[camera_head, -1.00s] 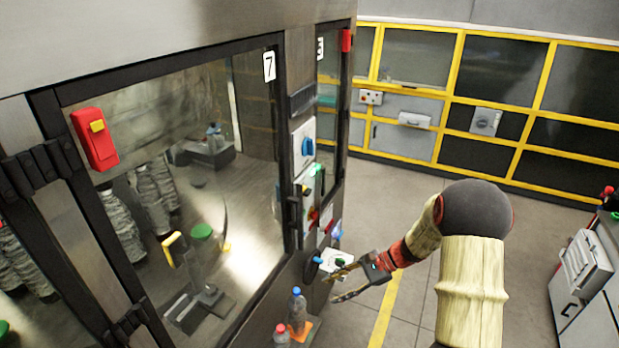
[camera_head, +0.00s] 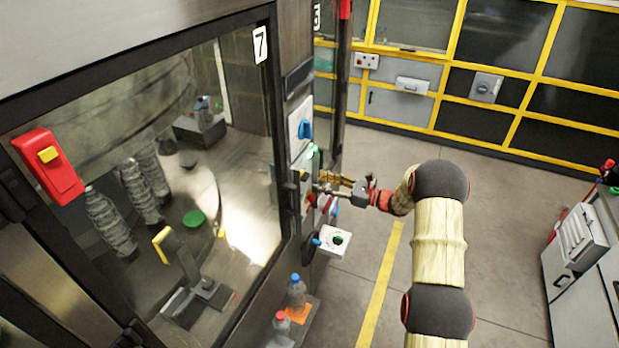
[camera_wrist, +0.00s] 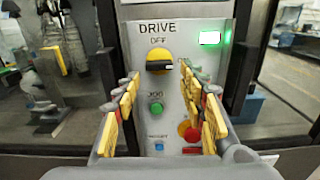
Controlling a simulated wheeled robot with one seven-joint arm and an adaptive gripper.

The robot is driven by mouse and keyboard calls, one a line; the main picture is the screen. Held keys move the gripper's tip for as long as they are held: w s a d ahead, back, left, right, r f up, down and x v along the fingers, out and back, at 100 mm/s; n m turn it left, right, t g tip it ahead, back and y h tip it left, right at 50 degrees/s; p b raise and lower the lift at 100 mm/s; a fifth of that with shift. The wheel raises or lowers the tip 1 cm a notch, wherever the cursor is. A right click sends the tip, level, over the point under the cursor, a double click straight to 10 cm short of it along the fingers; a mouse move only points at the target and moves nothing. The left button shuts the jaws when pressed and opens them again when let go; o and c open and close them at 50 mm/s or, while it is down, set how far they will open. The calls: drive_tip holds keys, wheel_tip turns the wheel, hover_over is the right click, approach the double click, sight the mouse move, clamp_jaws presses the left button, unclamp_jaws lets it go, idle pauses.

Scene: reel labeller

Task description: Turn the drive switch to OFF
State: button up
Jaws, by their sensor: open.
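The drive switch (camera_wrist: 159,61) is a yellow round knob with a dark bar across it, under the words DRIVE and OFF on a grey panel (camera_wrist: 205,33) in the wrist view. The bar looks roughly level; its exact setting is hard to read. My gripper (camera_wrist: 160,82) is open, its yellow-padded fingers on either side of the view, with the switch between and beyond their tips. No contact shows. In the head view my gripper (camera_head: 335,184) is in front of the panel on the machine's side; the switch cannot be made out there.
Below the switch are a green button (camera_wrist: 157,107), a red knob (camera_wrist: 190,131) and a blue button (camera_wrist: 158,147). A lit green lamp (camera_wrist: 228,37) is at upper right. A blue switch (camera_head: 305,129) sits above the panel; a white button box (camera_head: 334,240) juts out below.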

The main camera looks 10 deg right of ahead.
sight(304, 177)
drive_tip(key=p+x, duration=0.1)
drive_tip(key=x, duration=0.4)
drive_tip(key=shift+w+a, duration=0.1)
drive_tip(key=shift+a, duration=0.15)
drive_tip(key=shift+c, duration=1.4)
drive_tip(key=c, duration=0.6)
